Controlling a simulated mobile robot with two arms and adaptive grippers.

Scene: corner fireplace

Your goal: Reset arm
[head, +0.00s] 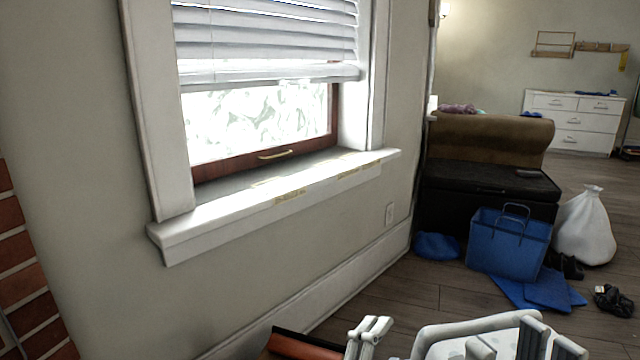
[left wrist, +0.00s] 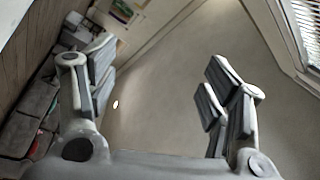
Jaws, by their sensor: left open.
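My left gripper (left wrist: 158,75) fills the lower part of the left wrist view. Its two grey-padded fingers stand wide apart, with only a plain wall or ceiling surface behind the gap. Nothing is between them. In the head view, white and grey parts of my own arm and gripper show at the bottom edge, cut off by the frame. I see no second gripper that I can make out as my right one.
A window sill (head: 280,200) juts from the wall at the left. A blue bag (head: 508,245), a white sack (head: 585,228) and dark shoes (head: 612,300) are on the floor at the right. A brown-topped black chest (head: 485,190) stands behind them. A reddish-brown object (head: 300,345) shows at the bottom.

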